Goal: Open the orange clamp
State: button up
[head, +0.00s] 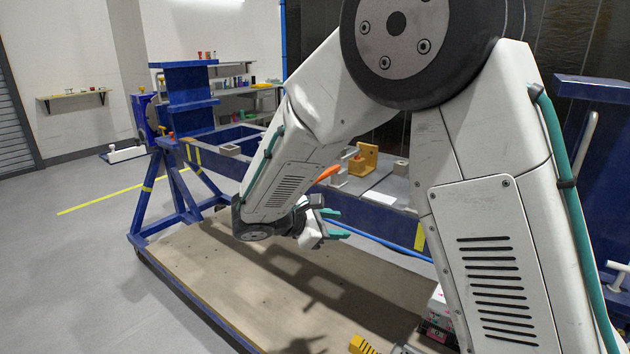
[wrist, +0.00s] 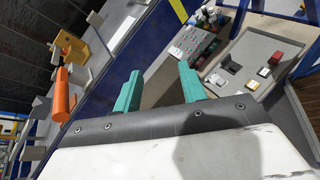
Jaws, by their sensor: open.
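The orange clamp handle (wrist: 61,96) shows at the left of the wrist view, beside the blue beam and next to a yellow-orange bracket (wrist: 84,52). In the head view part of the orange clamp (head: 328,173) shows just past my arm, left of the yellow-orange bracket (head: 364,159). My gripper (head: 338,226) has teal fingers and hangs in front of the beam, below the clamp and apart from it. In the wrist view my gripper (wrist: 158,86) is open and empty, with the clamp off to its left. The clamp's base is partly hidden in the head view by my arm.
The blue jig frame (head: 160,205) stands over a wooden platform (head: 215,262). Grey blocks (head: 401,167) sit on the beam. Open floor lies at the left.

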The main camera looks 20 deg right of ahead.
aim_at(315, 180)
jog(key=w+a+r+n+t+h, duration=0.1)
jog(key=w+a+r+n+t, duration=0.1)
jog(key=w+a+n+t, duration=0.3)
jog(key=w+a+r+n+t+h, duration=0.1)
jog(key=w+r+n+t, duration=0.1)
jog(key=w, duration=0.5)
jog(key=x, duration=0.7)
jog(key=shift+w+d, duration=0.2)
jog(key=shift+w, duration=0.05)
grip_shut()
